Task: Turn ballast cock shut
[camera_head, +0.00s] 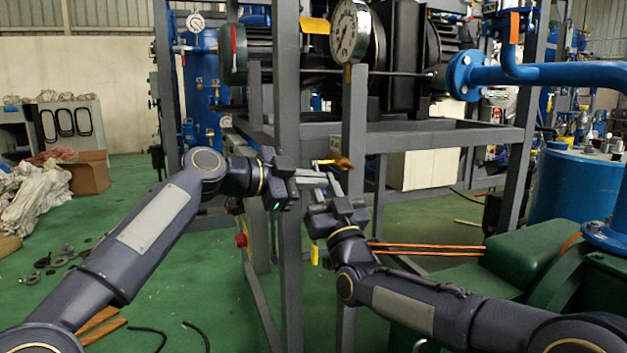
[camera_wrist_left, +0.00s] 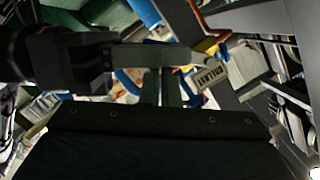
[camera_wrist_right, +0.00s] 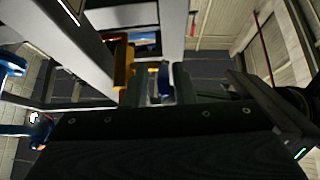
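The ballast cock is a small brass and yellow piece (camera_head: 341,162) at the steel frame in the head view, just above and right of my fingertips. In the left wrist view a pale tag lettered BALLAST (camera_wrist_left: 209,88) hangs there, with a yellow part above it. The right wrist view shows a yellow part (camera_wrist_right: 123,66) beside my right fingers. My left gripper (camera_head: 318,177) points right, close under the cock; its finger gap is unclear. Contact with the cock cannot be told.
A grey steel frame post (camera_head: 288,230) stands directly behind my left gripper. A white-faced gauge (camera_head: 350,30) sits above. Orange rods (camera_head: 430,249) and a green machine (camera_head: 530,255) lie to the right. The two grippers are very close together.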

